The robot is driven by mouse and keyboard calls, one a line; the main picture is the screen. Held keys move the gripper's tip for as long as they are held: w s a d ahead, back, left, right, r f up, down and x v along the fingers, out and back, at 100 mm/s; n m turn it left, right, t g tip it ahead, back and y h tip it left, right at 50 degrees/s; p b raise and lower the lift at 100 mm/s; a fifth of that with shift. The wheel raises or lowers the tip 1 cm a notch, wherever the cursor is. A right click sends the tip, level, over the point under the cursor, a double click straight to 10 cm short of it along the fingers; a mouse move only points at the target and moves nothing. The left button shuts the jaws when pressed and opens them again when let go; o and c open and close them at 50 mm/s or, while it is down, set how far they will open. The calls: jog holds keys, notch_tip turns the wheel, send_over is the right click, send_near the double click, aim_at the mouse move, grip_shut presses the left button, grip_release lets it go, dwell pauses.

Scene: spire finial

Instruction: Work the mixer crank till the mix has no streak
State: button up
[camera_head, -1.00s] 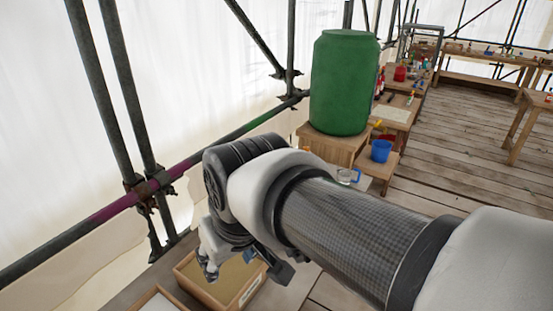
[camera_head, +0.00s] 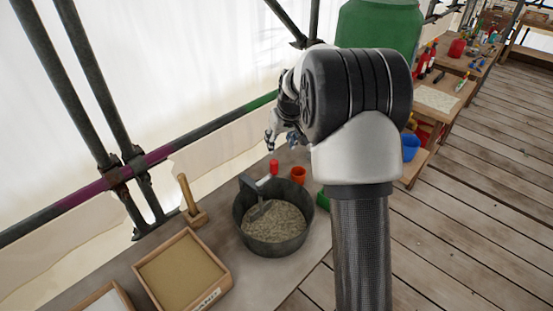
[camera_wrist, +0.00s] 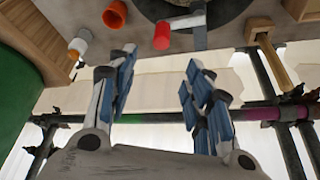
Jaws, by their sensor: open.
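The mixer is a dark round tub (camera_head: 236,222) on the bench, holding a grey, grainy mix (camera_head: 275,224). Whether streaks run through the mix is too small to tell. A grey crank arm reaches over the tub's back rim, with a red grip (camera_head: 274,167) standing up at its end. In the wrist view the red grip (camera_wrist: 162,36) is beyond my fingertips, between their lines, and the tub is cut off at the top. My gripper (camera_head: 281,139) is above and behind the red grip in the head view, apart from it. In the wrist view its jaws (camera_wrist: 159,72) are open and empty.
An orange cup (camera_head: 299,175) stands right beside the crank. A wooden-handled tool (camera_head: 189,198) and a sand tray (camera_head: 146,290) are left of the tub. A green drum (camera_head: 365,25) is behind my arm. Scaffold poles (camera_head: 120,178) run along the bench's back.

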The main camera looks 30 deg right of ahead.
aim_at(274, 162)
jog(key=b+x, duration=0.2)
jog(key=x, duration=1.4)
jog(key=shift+a+f+b, duration=0.15)
jog(key=shift+f+b, duration=0.1)
jog(key=shift+b, duration=0.15)
grip_shut()
